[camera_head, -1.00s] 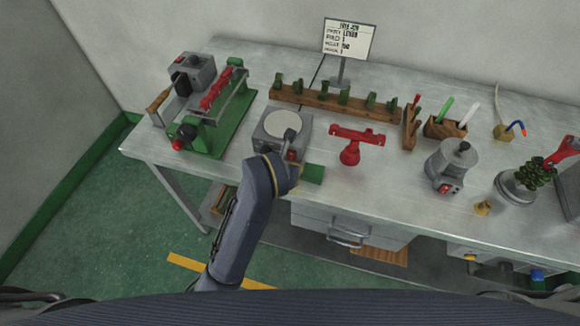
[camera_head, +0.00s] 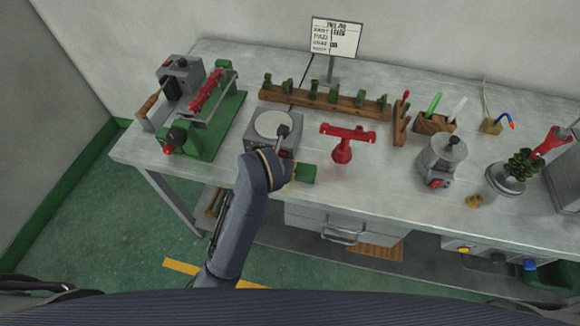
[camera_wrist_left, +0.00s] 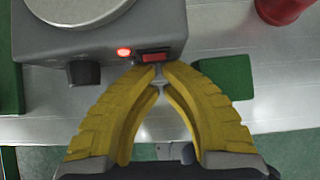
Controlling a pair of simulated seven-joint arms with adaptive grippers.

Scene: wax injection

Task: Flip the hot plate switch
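The hot plate (camera_head: 266,126) is a grey box with a pale round top near the front edge of the bench. It fills the upper left of the left wrist view (camera_wrist_left: 40,45). Its red switch (camera_wrist_left: 155,57) is on the front face, beside a glowing red lamp (camera_wrist_left: 124,52) and a dark knob (camera_wrist_left: 83,72). My left gripper (camera_wrist_left: 158,76) has yellow fingers with their tips together just below the switch; I cannot tell whether they touch it. In the head view my left wrist mostly hides the fingers. My right gripper is not in view.
A green block (camera_head: 304,173) lies right of my left gripper. A red stand (camera_head: 342,148) is farther right, and a green-based press (camera_head: 213,135) is left. A wooden rack (camera_head: 325,97) stands behind. A grey pot (camera_head: 441,158) is at the right.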

